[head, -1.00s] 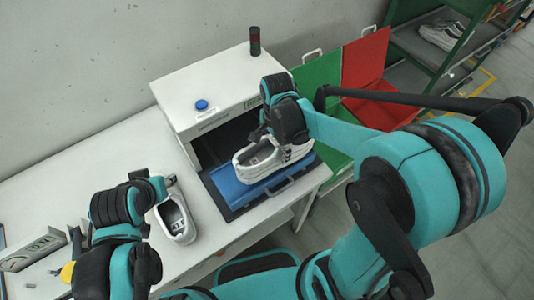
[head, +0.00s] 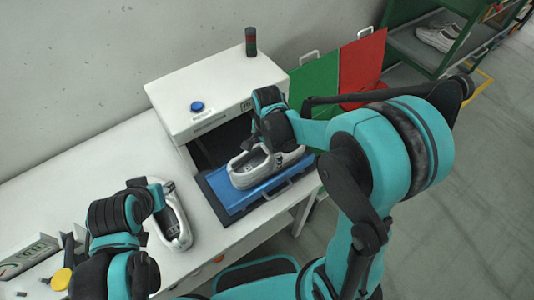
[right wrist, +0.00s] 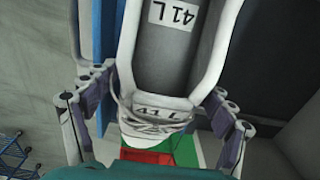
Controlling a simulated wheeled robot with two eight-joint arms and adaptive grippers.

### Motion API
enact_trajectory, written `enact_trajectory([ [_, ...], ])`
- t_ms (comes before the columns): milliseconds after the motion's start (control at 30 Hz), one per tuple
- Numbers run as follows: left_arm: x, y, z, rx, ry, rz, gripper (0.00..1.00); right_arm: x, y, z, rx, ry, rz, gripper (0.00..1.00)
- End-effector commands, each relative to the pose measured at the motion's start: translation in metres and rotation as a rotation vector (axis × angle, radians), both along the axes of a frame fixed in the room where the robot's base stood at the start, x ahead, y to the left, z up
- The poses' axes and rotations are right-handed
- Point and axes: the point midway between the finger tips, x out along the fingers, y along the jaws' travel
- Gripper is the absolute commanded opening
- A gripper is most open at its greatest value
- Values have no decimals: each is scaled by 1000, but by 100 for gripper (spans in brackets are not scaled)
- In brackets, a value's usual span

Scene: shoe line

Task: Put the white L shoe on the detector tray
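The white L shoe (head: 258,167) is at the blue detector tray (head: 262,197), its label reading 41 L in the right wrist view (right wrist: 170,15). It looks level and appears to rest on the tray. In the head view the right gripper (head: 262,135) hides part of the shoe. My left gripper (head: 152,197) is beside another white shoe (head: 174,222) on the table; its fingers are not clear.
The white detector box (head: 215,88) has a blue button and a lamp on top. Its dark opening is behind the tray. Green (head: 314,85) and red (head: 362,62) bins stand to the right. A rack (head: 415,52) holds more shoes at the back right.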

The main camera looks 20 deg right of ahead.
Motion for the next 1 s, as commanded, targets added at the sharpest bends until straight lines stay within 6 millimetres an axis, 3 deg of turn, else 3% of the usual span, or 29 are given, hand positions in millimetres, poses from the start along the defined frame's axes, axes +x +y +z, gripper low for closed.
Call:
enact_trajectory([
  [467,0,0,6,0,0,0,40,0,0,6,0,0,0,100],
  [1000,0,0,34,0,0,0,40,0,0,110,0,0,0,100],
])
